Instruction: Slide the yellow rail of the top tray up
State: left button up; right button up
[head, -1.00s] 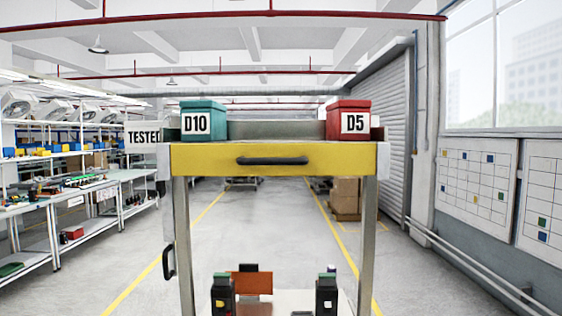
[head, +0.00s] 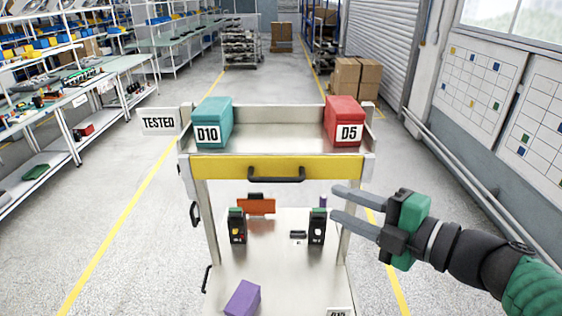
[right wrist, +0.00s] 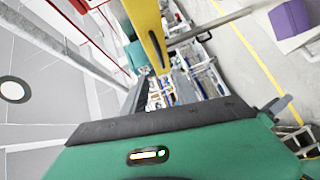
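The yellow rail (head: 222,168) runs across the front of the cart's top tray (head: 270,141), with a black handle (head: 277,174) at its middle. It looks level. My right gripper (head: 332,201) is in front of the cart, to the right of the handle and a little lower in the picture. Its two grey fingers point left and are spread apart, with nothing between them. In the right wrist view, the yellow rail (right wrist: 150,20) shows tilted beyond my green gripper body, clear of it. My left gripper is out of view.
A teal D10 box (head: 213,122) and a red D5 box (head: 345,121) stand on the top tray. A TESTED sign (head: 158,121) juts out at left. The lower shelf (head: 275,270) holds two black breakers, an orange part and a purple block (head: 243,298).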

aim_at(280, 181)
jog(key=p+x, duration=0.4)
jog(key=x, duration=1.1)
jog(key=shift+w+a+f, duration=0.1)
jog(key=shift+w+a, duration=0.1)
jog(key=shift+w, duration=0.1)
jog(key=shift+w+a+f, duration=0.15)
jog(key=shift+w+a, duration=0.05)
jog(key=shift+d, duration=0.1)
grip_shut()
jog(key=shift+s+f, duration=0.1)
